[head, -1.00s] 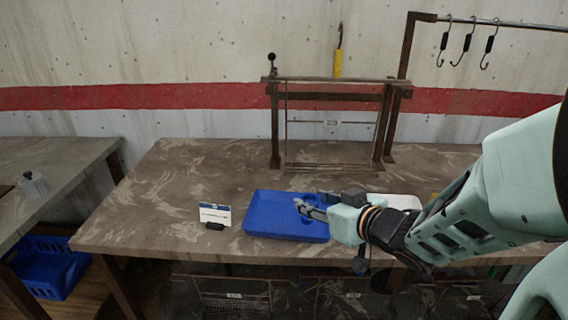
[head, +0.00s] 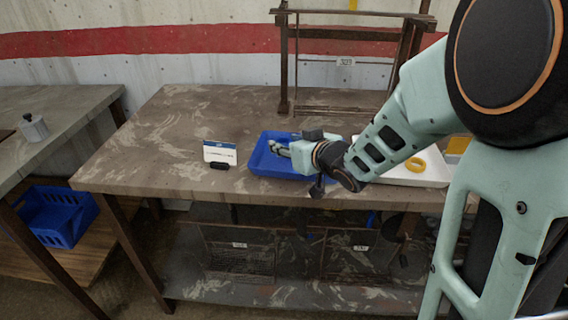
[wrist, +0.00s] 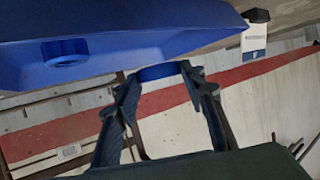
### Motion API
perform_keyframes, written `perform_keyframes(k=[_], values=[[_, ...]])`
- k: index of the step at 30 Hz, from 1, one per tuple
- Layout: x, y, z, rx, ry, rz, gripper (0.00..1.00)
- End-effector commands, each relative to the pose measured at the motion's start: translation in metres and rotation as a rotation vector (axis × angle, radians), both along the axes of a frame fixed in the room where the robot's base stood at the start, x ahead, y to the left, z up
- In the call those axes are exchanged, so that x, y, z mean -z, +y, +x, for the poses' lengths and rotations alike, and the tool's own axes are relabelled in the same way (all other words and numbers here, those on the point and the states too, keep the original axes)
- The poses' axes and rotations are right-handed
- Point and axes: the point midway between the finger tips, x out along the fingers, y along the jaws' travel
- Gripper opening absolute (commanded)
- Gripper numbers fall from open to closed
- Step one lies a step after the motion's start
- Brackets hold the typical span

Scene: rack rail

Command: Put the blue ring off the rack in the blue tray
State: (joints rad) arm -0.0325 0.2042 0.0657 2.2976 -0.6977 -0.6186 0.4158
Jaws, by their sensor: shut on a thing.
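The blue tray (head: 262,166) stands near the front edge of the table. My gripper (head: 277,148) reaches in from the right, over the tray in the head view. In the wrist view my gripper (wrist: 160,78) is shut on a blue ring (wrist: 158,72), whose band shows between the fingertips. The tray (wrist: 130,35) fills the top of the wrist view, apart from the held ring in the picture. A round blue hollow shape (wrist: 65,52) shows in the tray; I cannot tell whether it is loose or part of it. The held ring is not clear in the head view.
A small white card (head: 219,153) stands left of the tray. A white tray (head: 432,172) with a yellow ring (head: 415,164) is to the right, partly behind my arm. A dark rack frame (head: 283,65) stands at the back. The table's left part is clear.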

Motion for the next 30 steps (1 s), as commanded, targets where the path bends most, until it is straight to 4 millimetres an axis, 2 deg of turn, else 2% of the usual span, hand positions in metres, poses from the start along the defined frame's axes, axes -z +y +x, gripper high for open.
perform_keyframes(k=[5, 15, 29, 30], values=[[0.006, 0.003, 0.003, -0.001, 0.000, 0.000, 0.14], [0.042, 0.007, 0.007, -0.001, 0.000, 0.000, 0.14], [0.046, 0.007, 0.007, 0.000, 0.000, 0.000, 0.14], [0.045, 0.007, 0.007, 0.000, 0.000, 0.000, 0.41]])
